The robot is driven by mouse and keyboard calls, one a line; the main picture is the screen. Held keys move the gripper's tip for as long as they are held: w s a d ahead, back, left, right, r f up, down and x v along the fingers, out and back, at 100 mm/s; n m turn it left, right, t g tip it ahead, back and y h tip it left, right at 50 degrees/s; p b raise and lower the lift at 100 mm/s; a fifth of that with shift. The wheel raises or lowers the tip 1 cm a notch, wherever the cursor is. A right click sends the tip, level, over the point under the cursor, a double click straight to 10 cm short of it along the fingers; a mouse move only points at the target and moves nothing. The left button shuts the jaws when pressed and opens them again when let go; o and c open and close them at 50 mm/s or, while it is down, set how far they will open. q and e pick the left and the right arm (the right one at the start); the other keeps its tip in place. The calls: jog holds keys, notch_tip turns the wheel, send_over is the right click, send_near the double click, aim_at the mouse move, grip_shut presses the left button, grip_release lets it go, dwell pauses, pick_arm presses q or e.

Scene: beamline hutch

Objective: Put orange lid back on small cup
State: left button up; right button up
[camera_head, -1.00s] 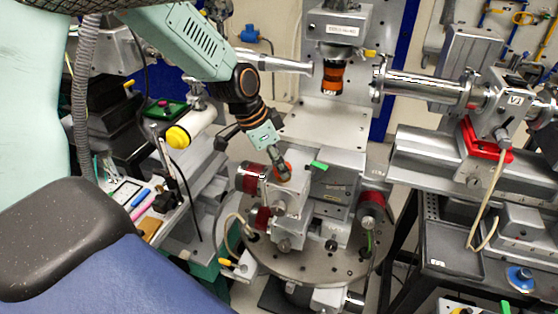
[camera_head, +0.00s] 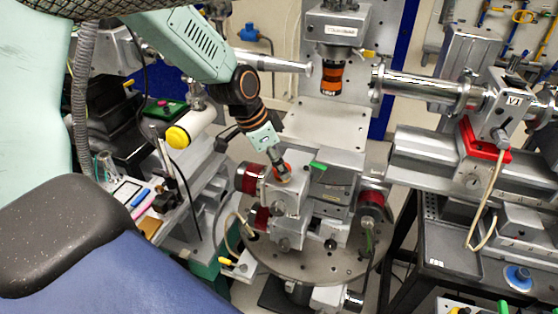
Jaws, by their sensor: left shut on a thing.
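My left gripper (camera_head: 284,178) reaches down from the upper left to the top of the grey metal stage block in the middle. It is shut on a small orange thing, which seems to be the orange lid (camera_head: 279,168). Only a bit of orange shows around the fingers. I cannot make out the small cup; if it is under the lid, the gripper and lid hide it. Whether the lid touches anything below is too small to tell. My right gripper is not in view.
The stage block (camera_head: 290,205) stands on a round metal plate (camera_head: 315,262), with dark red motors (camera_head: 247,178) at its sides. An orange-banded lens (camera_head: 331,78) hangs behind. A bench with pens and a yellow knob (camera_head: 178,137) is at left; a rail with a red clamp (camera_head: 482,142) is at right.

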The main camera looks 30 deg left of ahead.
pick_arm(q)
jog(key=shift+s+f, duration=0.1)
jog(key=shift+f, duration=0.05)
jog(key=shift+f+b, duration=0.45)
dwell(0.5)
jog(key=o, duration=1.1)
jog(key=shift+a+r, duration=0.1)
jog(key=shift+r, duration=0.4)
jog(key=shift+v, duration=5.55)
jog(key=shift+s+f, duration=0.1)
